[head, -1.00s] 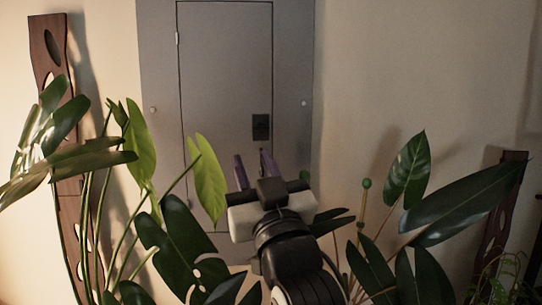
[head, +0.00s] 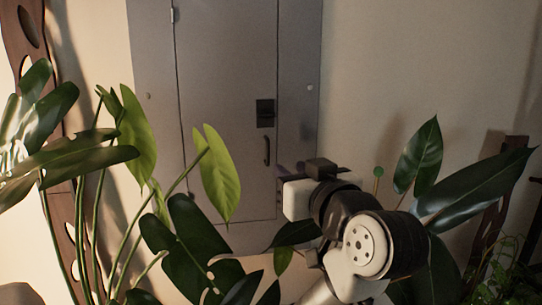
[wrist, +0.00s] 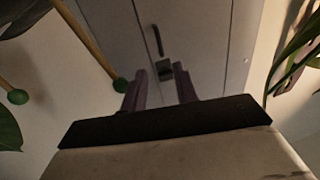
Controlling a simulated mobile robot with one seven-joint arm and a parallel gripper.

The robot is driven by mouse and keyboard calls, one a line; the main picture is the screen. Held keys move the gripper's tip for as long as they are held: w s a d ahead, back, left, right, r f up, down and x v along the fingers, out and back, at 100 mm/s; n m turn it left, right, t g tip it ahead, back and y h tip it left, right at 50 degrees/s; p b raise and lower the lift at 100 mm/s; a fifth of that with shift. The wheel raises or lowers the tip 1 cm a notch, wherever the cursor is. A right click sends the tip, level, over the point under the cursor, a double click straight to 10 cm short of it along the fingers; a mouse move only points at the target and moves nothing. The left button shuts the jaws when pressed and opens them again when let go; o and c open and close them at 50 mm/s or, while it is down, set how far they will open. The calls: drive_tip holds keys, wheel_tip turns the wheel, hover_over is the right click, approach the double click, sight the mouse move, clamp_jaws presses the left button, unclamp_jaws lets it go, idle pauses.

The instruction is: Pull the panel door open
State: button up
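The grey panel door (head: 225,90) is set in a grey frame on the wall and looks shut. A hinge shows on its left edge. A dark latch plate (head: 265,113) sits near its right edge, with a dark upright bar handle (head: 267,150) just below. My gripper (head: 289,169) is right of and slightly below the handle, apart from it. In the wrist view its two purple fingers (wrist: 158,80) are spread with nothing between them. The handle (wrist: 157,40) and latch plate (wrist: 164,69) show beyond the fingertips. The fingers are partly hidden in the head view.
Large-leaved plants stand in front of the wall on the left (head: 120,150) and right (head: 470,190), with leaves close to my arm. A brown wooden board (head: 62,215) leans at far left.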

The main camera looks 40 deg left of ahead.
sight(268, 152)
drive_tip(key=p+x, duration=0.3)
drive_tip(key=x, duration=0.7)
drive_tip(key=shift+w+a+p, duration=0.3)
drive_tip(key=shift+a, duration=0.25)
clamp_jaws()
